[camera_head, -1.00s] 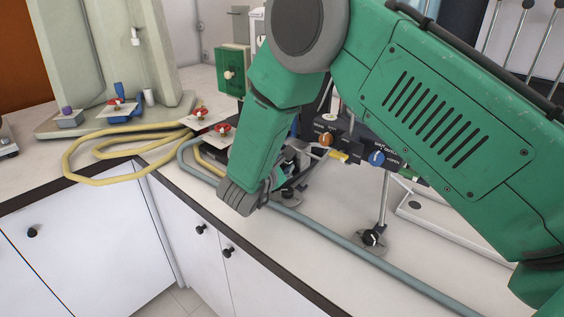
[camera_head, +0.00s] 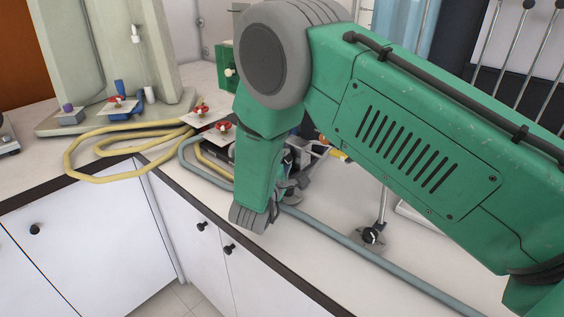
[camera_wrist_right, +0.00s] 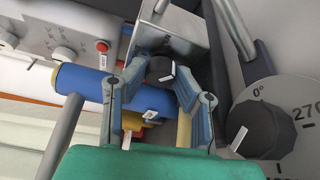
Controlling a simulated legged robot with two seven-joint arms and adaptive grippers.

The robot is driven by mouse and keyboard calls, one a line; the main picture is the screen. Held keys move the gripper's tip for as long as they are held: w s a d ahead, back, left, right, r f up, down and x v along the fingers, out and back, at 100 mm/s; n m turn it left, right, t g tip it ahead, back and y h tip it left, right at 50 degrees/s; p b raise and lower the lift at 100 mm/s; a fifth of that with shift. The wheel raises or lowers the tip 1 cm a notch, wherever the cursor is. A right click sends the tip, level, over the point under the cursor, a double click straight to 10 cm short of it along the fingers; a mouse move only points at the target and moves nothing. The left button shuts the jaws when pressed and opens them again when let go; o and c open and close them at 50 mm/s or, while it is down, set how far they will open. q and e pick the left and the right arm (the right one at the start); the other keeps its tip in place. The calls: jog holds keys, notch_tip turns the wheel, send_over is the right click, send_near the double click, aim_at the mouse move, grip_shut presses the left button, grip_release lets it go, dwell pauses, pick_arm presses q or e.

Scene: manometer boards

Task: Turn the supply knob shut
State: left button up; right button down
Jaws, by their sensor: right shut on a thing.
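In the right wrist view my right gripper (camera_wrist_right: 160,82) has its two fingers closed around a small black knob (camera_wrist_right: 159,69) with a white pointer mark, in front of a grey metal plate. Its label is not readable, so I cannot tell by name whether it is the supply knob. In the head view my right gripper (camera_head: 296,172) is mostly hidden behind my green forearm, low over the bench. The held knob is hidden there. My left gripper is not in view.
A larger black dial knob (camera_wrist_right: 259,127) with degree marks sits to the right in the wrist view; a blue cylinder (camera_wrist_right: 82,82) lies left. In the head view, a yellow hose (camera_head: 95,178) and a grey-blue hose (camera_head: 345,243) lie on the bench. Red valves (camera_head: 223,126) stand nearby.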

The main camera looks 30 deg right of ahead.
jog(key=shift+d+r, duration=0.1)
jog(key=shift+d, duration=0.15)
jog(key=c, duration=1.6)
grip_release()
jog(key=shift+o, duration=0.2)
jog(key=shift+d, duration=0.15)
